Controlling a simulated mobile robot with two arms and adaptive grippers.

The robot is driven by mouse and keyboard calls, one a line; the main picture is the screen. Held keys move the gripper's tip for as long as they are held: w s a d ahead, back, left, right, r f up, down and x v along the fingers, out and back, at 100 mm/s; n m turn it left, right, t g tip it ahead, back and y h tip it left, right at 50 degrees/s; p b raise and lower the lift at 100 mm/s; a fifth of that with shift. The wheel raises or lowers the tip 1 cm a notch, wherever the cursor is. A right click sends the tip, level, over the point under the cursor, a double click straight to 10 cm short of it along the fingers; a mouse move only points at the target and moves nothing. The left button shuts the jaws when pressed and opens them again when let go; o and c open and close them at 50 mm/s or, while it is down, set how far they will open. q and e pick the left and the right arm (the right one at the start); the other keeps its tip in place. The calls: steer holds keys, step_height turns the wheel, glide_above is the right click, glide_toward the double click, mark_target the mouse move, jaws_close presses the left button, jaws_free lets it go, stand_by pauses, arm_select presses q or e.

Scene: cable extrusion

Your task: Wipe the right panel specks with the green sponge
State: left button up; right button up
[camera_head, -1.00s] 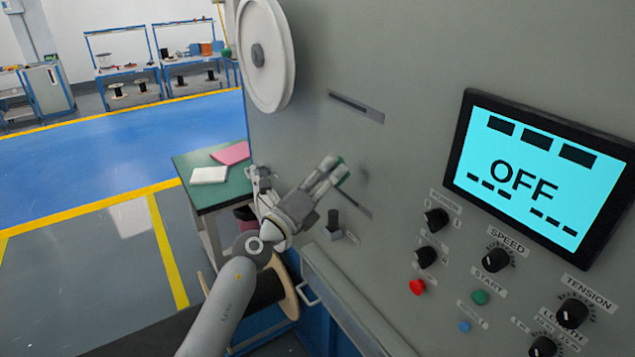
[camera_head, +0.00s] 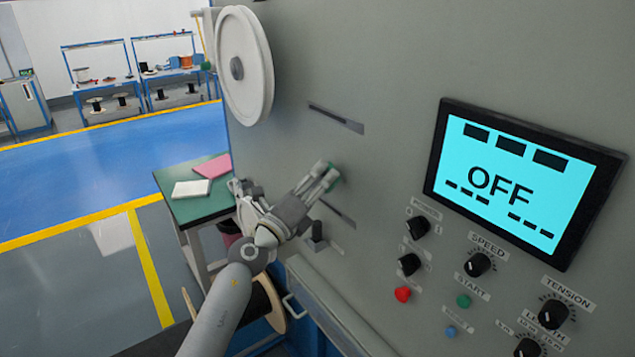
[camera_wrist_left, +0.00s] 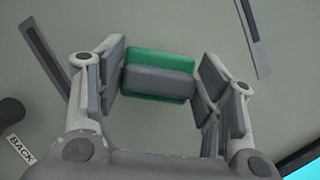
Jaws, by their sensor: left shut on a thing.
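My left gripper (camera_head: 325,175) is at the grey machine panel (camera_head: 380,150), left of the screen and just below the upper slot. In the left wrist view, the left gripper (camera_wrist_left: 158,85) is shut on the green sponge (camera_wrist_left: 150,56), which has a grey block on its near side. The sponge is close to the panel; whether it touches cannot be told. In the head view only a bit of green shows at the fingertips. Faint grey smudges show on the panel around the gripper; separate specks cannot be made out. My right gripper is not in view.
The screen (camera_head: 523,183) reads OFF, with knobs and buttons below it. A white reel (camera_head: 247,67) sticks out at the upper left. A green table (camera_head: 205,206) stands behind my arm.

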mark_target(340, 182)
arm_select(q)
steer(key=shift+w+d+b, duration=0.3)
steer(key=shift+w+d, duration=0.3)
steer(key=shift+d, duration=0.2)
steer(key=shift+s+d+p, duration=0.35)
steer(key=shift+s+d, duration=0.2)
steer(key=shift+s, duration=0.25)
steer(key=shift+s+d, duration=0.65)
steer(key=shift+s, duration=0.2)
steer(key=shift+w+a+b, duration=0.85)
steer(key=shift+w+b, duration=0.1)
steer(key=shift+w, duration=0.2)
steer(key=shift+w+a, duration=0.35)
steer(key=shift+w, duration=0.15)
